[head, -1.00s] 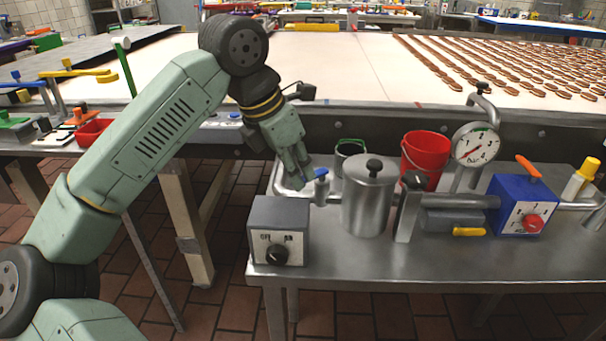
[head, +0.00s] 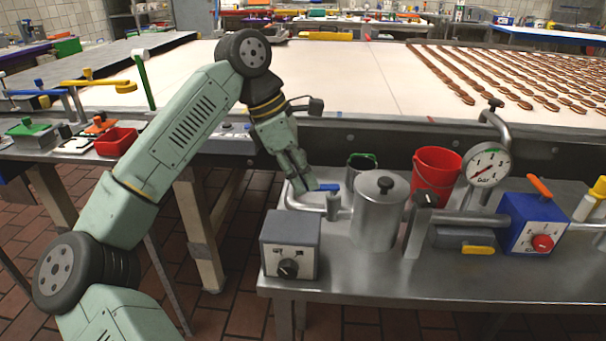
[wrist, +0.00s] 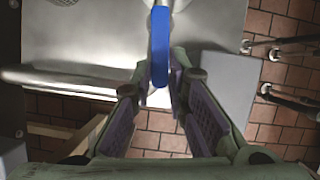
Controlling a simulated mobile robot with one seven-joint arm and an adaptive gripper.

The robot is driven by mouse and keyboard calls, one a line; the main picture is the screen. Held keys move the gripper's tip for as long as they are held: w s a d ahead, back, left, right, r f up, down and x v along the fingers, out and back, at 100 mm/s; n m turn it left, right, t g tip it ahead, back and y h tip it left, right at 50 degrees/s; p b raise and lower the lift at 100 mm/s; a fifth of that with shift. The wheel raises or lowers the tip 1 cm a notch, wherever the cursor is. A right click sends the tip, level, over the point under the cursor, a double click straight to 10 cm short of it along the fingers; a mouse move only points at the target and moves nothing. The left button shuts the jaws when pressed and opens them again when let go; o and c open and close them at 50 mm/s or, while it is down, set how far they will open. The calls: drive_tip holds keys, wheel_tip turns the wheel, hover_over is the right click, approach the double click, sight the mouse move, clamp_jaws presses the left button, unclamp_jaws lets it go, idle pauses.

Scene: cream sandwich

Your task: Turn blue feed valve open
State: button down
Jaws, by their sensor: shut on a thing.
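The blue feed valve handle (head: 328,187) sits on top of a small grey valve body (head: 334,207) on the pipe at the left of the steel table. In the head view the handle lies about level, pointing right from my fingers. My gripper (head: 302,186) reaches down to it from the upper left and is shut on its near end. In the wrist view the blue handle (wrist: 160,45) runs lengthwise between my two fingertips (wrist: 160,76). Part of the handle's near end is hidden by the fingers in the head view.
A steel lidded pot (head: 380,215) stands just right of the valve. A grey switch box (head: 289,250) is in front. A red bucket (head: 436,175), a gauge (head: 487,166) and a blue box with an orange lever (head: 532,222) are farther right. The conveyor (head: 320,75) runs behind.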

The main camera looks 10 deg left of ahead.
idle(0.3)
drive_tip(key=c, duration=1.6)
unclamp_jaws()
drive_tip(key=shift+o, duration=0.2)
drive_tip(key=shift+r, duration=0.1)
drive_tip(key=v, duration=1.1)
drive_tip(key=shift+a+r, duration=0.15)
drive_tip(key=shift+r, duration=0.25)
